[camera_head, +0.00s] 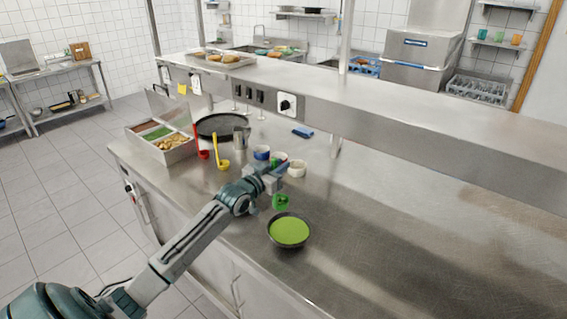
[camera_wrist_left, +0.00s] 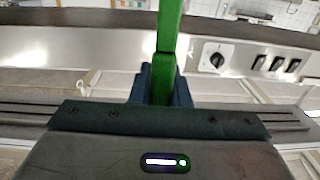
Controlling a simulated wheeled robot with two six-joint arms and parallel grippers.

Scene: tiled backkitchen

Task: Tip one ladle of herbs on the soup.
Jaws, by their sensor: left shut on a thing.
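My left gripper (camera_head: 275,178) is shut on the handle of a green ladle, which also shows as a green bar between the fingers in the left wrist view (camera_wrist_left: 167,60). The green ladle's bowl (camera_head: 281,202) hangs below the gripper, just above and behind the soup bowl's far rim. I cannot tell what the ladle holds. The dark bowl (camera_head: 271,237) of green soup (camera_head: 289,230) stands on the steel counter. A steel container (camera_head: 176,156) at the left holds green herbs (camera_head: 157,132) and a pale brown food in separate compartments. My right gripper is not in view.
A red ladle (camera_head: 202,153) and a yellow ladle (camera_head: 222,163) stand beside the container. An overhead shelf (camera_head: 400,115) spans the back. The counter at right is clear.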

